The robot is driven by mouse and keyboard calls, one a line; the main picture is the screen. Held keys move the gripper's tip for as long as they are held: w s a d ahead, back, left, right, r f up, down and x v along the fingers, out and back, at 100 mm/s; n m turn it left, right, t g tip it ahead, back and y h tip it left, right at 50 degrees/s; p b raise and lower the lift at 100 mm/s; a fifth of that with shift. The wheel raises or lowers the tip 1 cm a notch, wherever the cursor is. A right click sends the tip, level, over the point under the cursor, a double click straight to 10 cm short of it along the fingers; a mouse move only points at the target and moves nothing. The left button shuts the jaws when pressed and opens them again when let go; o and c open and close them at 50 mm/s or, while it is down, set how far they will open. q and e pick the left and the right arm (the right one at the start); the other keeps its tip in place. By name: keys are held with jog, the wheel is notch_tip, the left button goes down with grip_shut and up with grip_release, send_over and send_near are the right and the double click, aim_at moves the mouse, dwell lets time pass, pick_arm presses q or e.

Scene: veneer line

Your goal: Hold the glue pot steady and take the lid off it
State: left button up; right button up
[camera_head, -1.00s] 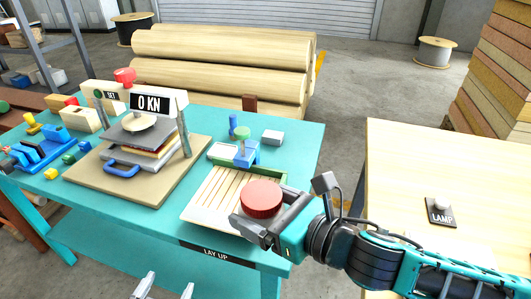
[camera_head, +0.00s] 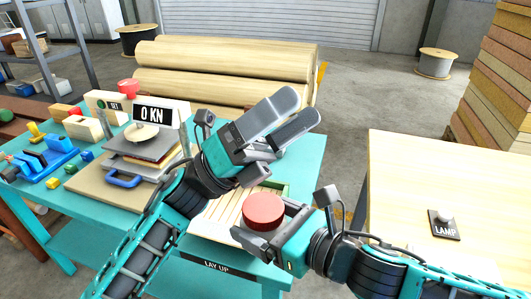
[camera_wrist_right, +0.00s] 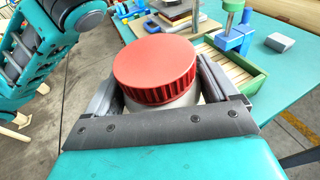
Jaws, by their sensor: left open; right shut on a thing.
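The glue pot has a red ribbed lid (camera_head: 263,208) on top. In the right wrist view the lid (camera_wrist_right: 155,65) sits on the pale pot body (camera_wrist_right: 165,106), between the fingers. My right gripper (camera_head: 262,232) is shut on the pot from the right, below the lid. My left gripper (camera_head: 283,118) is open and empty, above and behind the pot, its fingers pointing up and right. It is clear of the lid. Most of the pot body is hidden by the lid and the right fingers.
The pot is over the slatted tray (camera_head: 215,220) on the teal table (camera_head: 305,165). A press with a 0 KN display (camera_head: 148,104) stands to the left, with blue fixtures (camera_head: 40,160) beyond it. A pale table (camera_head: 410,180) with a lamp switch (camera_head: 443,224) is at right.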

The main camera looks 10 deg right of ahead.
pick_arm(q)
jog(key=s+d+m+g+y, duration=0.65)
jog(key=m+g+y, duration=0.2)
jog(key=m, duration=0.45)
jog(key=m+t+y, duration=1)
jog(key=y, duration=0.7)
send_over(265, 206)
jog(key=f, duration=0.6)
jog(key=shift+s+d, duration=0.1)
jog(key=shift+d, duration=0.15)
jog(key=shift+a+f, duration=0.1)
jog(key=shift+a, duration=0.1)
jog(key=shift+w+f, duration=0.2)
jog(key=shift+f, duration=0.15)
notch_tip(265, 206, down, 7)
jog(key=shift+r, duration=0.1)
